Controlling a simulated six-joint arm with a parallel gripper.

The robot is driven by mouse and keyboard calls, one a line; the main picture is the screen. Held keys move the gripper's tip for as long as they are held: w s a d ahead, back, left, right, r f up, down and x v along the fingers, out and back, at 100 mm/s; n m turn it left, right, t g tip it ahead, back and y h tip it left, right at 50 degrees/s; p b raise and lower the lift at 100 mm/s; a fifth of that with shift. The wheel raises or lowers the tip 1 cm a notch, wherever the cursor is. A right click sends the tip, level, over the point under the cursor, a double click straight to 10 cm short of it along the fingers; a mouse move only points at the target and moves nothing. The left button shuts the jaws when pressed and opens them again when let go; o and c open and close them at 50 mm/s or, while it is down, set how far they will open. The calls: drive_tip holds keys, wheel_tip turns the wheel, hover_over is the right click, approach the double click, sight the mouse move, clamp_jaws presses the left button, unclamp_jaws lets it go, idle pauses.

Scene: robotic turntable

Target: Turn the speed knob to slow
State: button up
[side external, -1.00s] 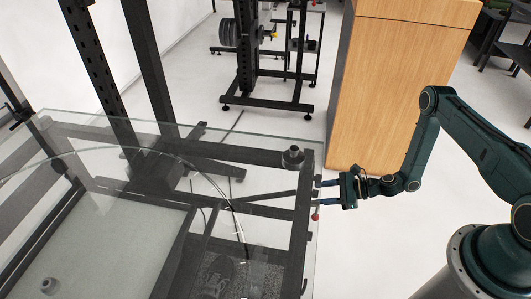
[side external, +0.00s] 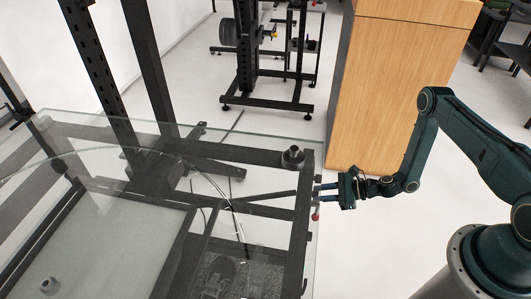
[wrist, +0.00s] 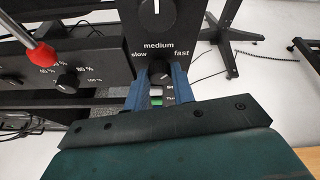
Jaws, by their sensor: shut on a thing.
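The speed knob (wrist: 160,73) is a small dark knob on a black panel (wrist: 128,22). The words slow, medium and fast are printed in an arc above it. My gripper (wrist: 160,82) has its two blue fingers on either side of the knob, shut on it. The knob's lower part is partly hidden between the fingers, and its exact pointer direction is hard to tell. In the side external view my gripper (side external: 327,193) reaches left to the edge of the glass-topped frame, where the knob is too small to make out.
A larger knob (wrist: 153,14) sits above the speed knob. A red-tipped lever (wrist: 42,55) and a percent dial (wrist: 67,81) are to the left. A green button (wrist: 157,101) lies below, between the fingers. A wooden cabinet (side external: 395,80) stands behind my arm.

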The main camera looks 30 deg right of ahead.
drive_tip(key=shift+n, duration=0.3)
drive_tip(key=shift+s+a+f+n+t+h, duration=0.1)
drive_tip(key=shift+n+t+h, duration=0.45)
drive_tip(key=shift+n, duration=0.5)
drive_tip(key=shift+s+a+n+t+h, duration=0.1)
drive_tip(key=shift+n+t+h, duration=0.25)
drive_tip(key=shift+n+t, duration=0.5)
drive_tip(key=shift+d+n, duration=0.1)
drive_tip(key=shift+n, duration=0.2)
drive_tip(key=o, duration=1)
drive_tip(key=v, duration=1.3)
drive_tip(key=shift+s+d+r, duration=0.2)
drive_tip(key=shift+s+r, duration=0.05)
